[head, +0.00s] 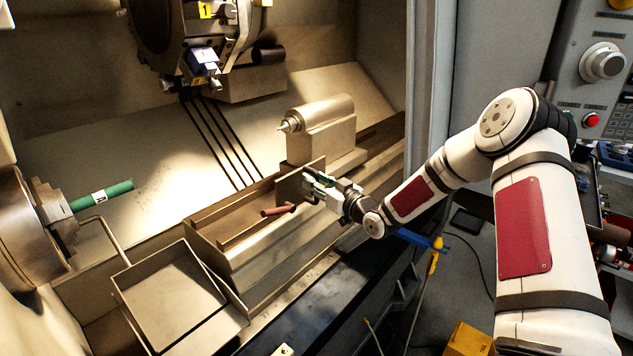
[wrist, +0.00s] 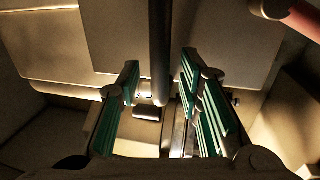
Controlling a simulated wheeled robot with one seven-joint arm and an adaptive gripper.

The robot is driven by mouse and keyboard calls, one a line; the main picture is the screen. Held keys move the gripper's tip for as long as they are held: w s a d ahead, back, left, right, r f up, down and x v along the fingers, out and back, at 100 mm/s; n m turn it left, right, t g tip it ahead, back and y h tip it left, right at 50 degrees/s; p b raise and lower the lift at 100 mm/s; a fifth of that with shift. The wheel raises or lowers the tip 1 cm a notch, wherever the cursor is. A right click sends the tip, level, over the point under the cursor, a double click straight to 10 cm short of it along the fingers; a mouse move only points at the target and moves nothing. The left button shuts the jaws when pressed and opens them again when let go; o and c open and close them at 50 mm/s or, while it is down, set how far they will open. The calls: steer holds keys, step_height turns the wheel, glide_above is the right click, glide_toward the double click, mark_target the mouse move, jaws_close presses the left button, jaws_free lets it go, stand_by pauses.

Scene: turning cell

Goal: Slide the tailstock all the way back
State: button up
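The tailstock (head: 325,133) is a grey block with a pointed centre facing left, on the bed ways at the middle of the head view. An upright plate (head: 292,186) stands at its front, with a red-gripped handle (head: 278,210) sticking out to the left. My gripper (head: 309,184) is at the front of this plate, just right of the red handle. In the wrist view my gripper (wrist: 160,64) has its green-padded fingers apart. A dark upright bar (wrist: 160,40) shows between them, with gaps on both sides. Whether a finger touches anything is unclear.
The chuck (head: 30,225) at left holds a green bar (head: 103,196). The tool turret (head: 165,35) hangs above. An open tray (head: 170,292) stands at front left. The door frame (head: 428,90) is close to my arm. The bed between chuck and tailstock looks clear.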

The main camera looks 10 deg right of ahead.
steer(key=shift+w+a, duration=0.1)
steer(key=shift+w, duration=0.1)
jaws_close()
steer(key=w+d+b, duration=0.5)
steer(key=d, duration=0.3)
steer(key=shift+w+r, duration=0.15)
steer(key=shift+w, duration=0.1)
steer(key=shift+d, duration=0.1)
jaws_free()
steer(key=shift+w, duration=0.1)
steer(key=shift+a, duration=0.2)
